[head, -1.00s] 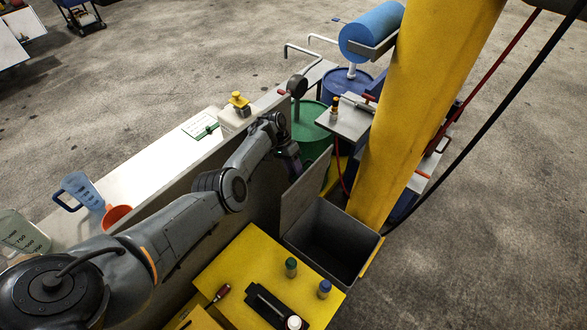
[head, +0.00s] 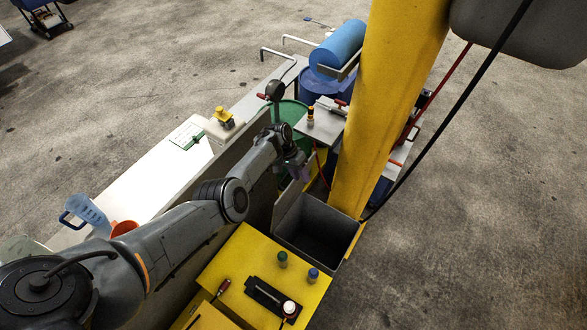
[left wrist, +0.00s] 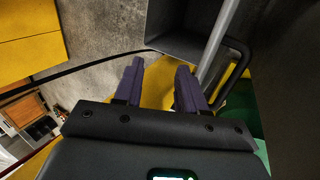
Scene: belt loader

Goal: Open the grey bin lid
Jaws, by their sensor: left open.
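The grey bin (head: 350,232) stands beside the yellow table, and its dark inside shows. Its grey lid (head: 288,212) stands up, roughly upright, along the bin's left side. My left gripper (head: 299,174) is at the lid's upper part and hides some of it; contact cannot be told. In the left wrist view, my left gripper (left wrist: 160,68) has its two purple fingers apart with nothing between them. The bin (left wrist: 180,42) is beyond the fingers, and the lid (left wrist: 217,42) shows nearly edge-on to their right. My right gripper is not in view.
A yellow column (head: 378,110) rises just behind the bin. A green barrel (head: 289,112) stands beyond my gripper.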

